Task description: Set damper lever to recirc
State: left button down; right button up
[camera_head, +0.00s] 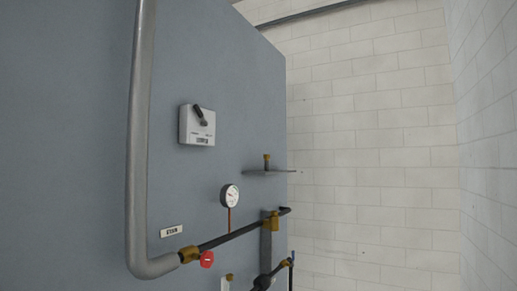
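A light grey box (188,125) is mounted on the blue-grey panel, left of the picture's middle. A short black lever (200,114) sits on its front face and tilts up to the left. Small markings and a dark label strip are on the box below the lever, too small to read. I cannot tell for sure that this is the damper lever, or which setting it points at. Neither of my grippers shows in the head view.
A thick grey pipe (140,130) runs down the panel (245,90) and bends right. A red knob (207,260), a gauge (230,196), a dark horizontal pipe (240,232) and a small grey shelf (270,172) stick out. A pale brick wall (375,150) stands at right.

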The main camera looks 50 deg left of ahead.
aim_at(205, 124)
jog(key=u, duration=0.75)
jog(key=i, duration=1.65)
jog(key=u, duration=1)
